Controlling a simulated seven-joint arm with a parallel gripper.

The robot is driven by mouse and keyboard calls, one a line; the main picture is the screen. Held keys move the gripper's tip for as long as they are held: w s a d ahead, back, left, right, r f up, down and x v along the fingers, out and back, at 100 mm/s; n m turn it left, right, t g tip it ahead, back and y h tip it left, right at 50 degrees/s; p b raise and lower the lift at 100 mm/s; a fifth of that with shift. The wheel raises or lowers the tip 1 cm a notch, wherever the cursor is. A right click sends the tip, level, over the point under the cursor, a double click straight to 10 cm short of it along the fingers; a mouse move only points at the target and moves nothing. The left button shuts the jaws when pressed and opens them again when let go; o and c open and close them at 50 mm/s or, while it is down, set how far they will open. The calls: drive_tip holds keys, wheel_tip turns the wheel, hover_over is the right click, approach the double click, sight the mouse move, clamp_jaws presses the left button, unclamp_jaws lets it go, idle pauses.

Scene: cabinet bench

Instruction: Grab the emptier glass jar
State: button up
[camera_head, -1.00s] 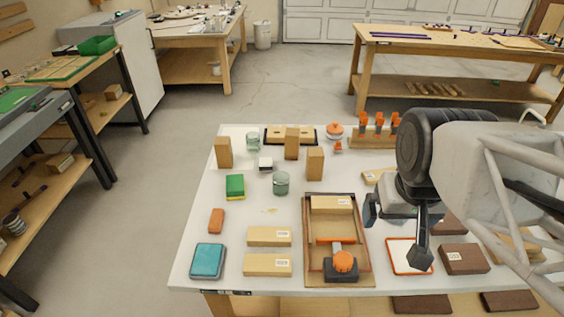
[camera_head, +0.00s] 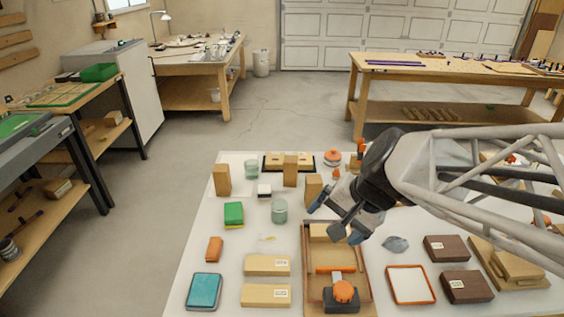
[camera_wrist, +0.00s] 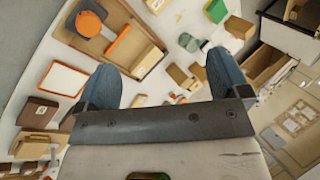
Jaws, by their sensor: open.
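Two clear greenish glass jars stand on the white bench top. The nearer jar (camera_head: 279,211) is left of my gripper, and the farther jar (camera_head: 251,169) stands near the back left. I cannot tell how full either is. The nearer jar also shows in the wrist view (camera_wrist: 189,42), beyond and between the fingers. My gripper (camera_head: 336,219) is open and empty, above the wooden tray and right of the nearer jar. Both blue-grey fingertips show in the wrist view (camera_wrist: 163,70), spread wide apart.
Upright wooden blocks (camera_head: 222,180) stand around the jars, one (camera_head: 314,188) between the nearer jar and my gripper. A small white box (camera_head: 264,191) and a green sponge (camera_head: 233,213) are close by. The wooden tray (camera_head: 365,270) holds an orange-knobbed clamp (camera_head: 342,293).

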drive_tip(key=w+a+f+m+t+y, duration=0.1)
drive_tip(key=w+a+f+m+y, duration=0.25)
drive_tip(key=w+a+m, duration=0.4)
drive_tip(key=m+t, duration=0.5)
drive_tip(key=m, duration=0.5)
hover_over(285, 213)
drive_tip(key=s+d, duration=0.2)
drive_tip(key=s, duration=0.5)
wheel_tip(285, 213, down, 13)
drive_tip(key=w+f+m, duration=0.1)
drive_tip(key=f+m, duration=0.1)
drive_tip(key=f, duration=0.1)
drive_tip(key=w+f+m+t, duration=0.1)
drive_tip(key=f+m, duration=0.1)
drive_tip(key=w+f+m+t+h, duration=0.1)
drive_tip(key=f+m, duration=0.1)
drive_tip(key=f, duration=0.1)
drive_tip(key=shift+w+d+f, duration=0.35)
drive_tip(key=shift+w, duration=0.1)
drive_tip(key=shift+x, duration=1.2)
drive_tip(key=shift+a, duration=0.15)
